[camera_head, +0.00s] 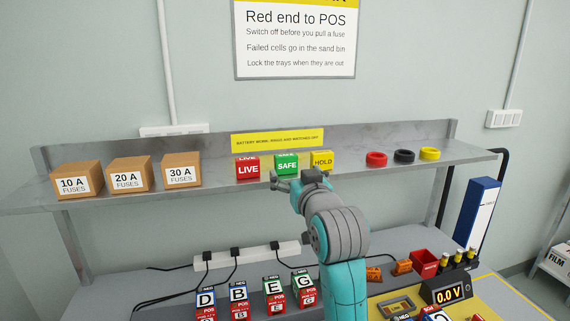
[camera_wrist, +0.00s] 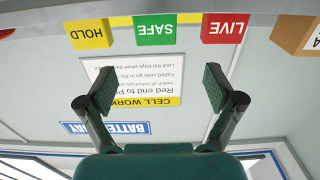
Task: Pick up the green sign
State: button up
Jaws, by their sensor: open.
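The green sign (camera_head: 287,167), a block lettered SAFE, stands on the shelf between the red LIVE sign (camera_head: 247,170) and the yellow HOLD sign (camera_head: 322,161). My gripper (camera_head: 288,181) is in front of the green sign and overlaps its lower part in the head view. In the wrist view, which is upside down, the green sign (camera_wrist: 154,31) is at the top, centred roughly between the two fingers. My gripper (camera_wrist: 158,89) is open there, with nothing between its fingertips. The exact gap to the sign cannot be told.
The signs stand on a grey shelf (camera_head: 215,188). Fuse boxes (camera_head: 128,176) are to the left; red, black and yellow rings (camera_head: 404,156) are to the right.

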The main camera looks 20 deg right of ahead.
aim_at(288, 157)
jog(key=w, duration=0.5)
jog(key=shift+w+r, duration=0.15)
jog(key=shift+w, duration=0.15)
jog(key=w, duration=0.3)
jog(key=shift+w+d+r, duration=0.15)
jog(key=shift+w+d, duration=0.2)
jog(key=shift+w, duration=0.75)
jog(key=c, duration=1.3)
